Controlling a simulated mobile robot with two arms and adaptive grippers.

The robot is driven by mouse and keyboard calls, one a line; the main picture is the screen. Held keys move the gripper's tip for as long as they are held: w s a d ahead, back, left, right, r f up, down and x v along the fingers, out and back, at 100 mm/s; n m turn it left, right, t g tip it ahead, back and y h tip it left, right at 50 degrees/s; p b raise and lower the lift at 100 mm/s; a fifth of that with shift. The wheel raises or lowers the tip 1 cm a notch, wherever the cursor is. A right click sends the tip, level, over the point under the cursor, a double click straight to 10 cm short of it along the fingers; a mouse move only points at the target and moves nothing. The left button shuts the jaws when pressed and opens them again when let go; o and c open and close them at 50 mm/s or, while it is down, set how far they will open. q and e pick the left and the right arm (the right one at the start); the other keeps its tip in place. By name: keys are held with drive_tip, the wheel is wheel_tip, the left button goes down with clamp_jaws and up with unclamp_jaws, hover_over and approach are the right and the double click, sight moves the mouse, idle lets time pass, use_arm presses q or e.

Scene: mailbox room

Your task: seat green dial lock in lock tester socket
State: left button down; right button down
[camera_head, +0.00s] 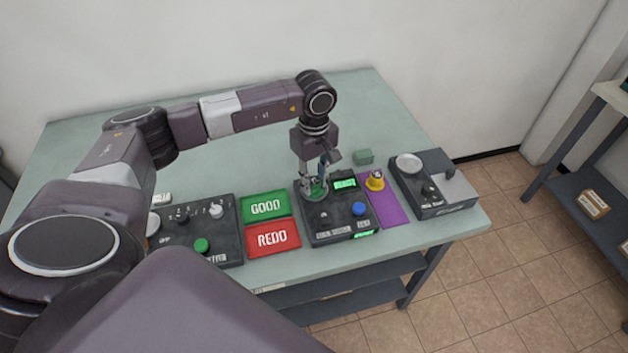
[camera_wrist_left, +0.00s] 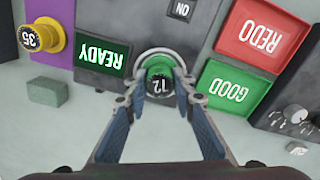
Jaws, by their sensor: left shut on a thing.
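The green dial lock (camera_wrist_left: 160,87), with a dark face marked 72, is between the fingertips of my left gripper (camera_wrist_left: 158,92) in the left wrist view. The gripper is shut on it and points down at the lock tester (camera_head: 330,224). The lock is at the tester's round, light-rimmed socket (camera_wrist_left: 157,56); I cannot tell whether it is fully seated. In the head view the fingers partly hide the lock (camera_head: 318,187). The tester's green screen (camera_wrist_left: 102,60) reads READY. My right gripper is not in view.
A yellow dial lock (camera_head: 375,181) marked 35 stands on a purple mat (camera_head: 388,210). Green GOOD (camera_head: 265,206) and red REDO (camera_head: 272,238) pads lie left of the tester. Dark devices stand at left (camera_head: 222,238) and right (camera_head: 445,196). A small green block (camera_head: 363,157) lies behind.

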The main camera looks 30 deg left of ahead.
use_arm(q)
drive_tip(key=c, duration=1.5)
unclamp_jaws()
drive_tip(key=shift+c, duration=0.2)
drive_tip(key=shift+o, duration=1.4)
drive_tip(key=shift+r, duration=0.1)
drive_tip(key=shift+r+p, duration=1.65)
drive_tip(key=shift+r, duration=1.3)
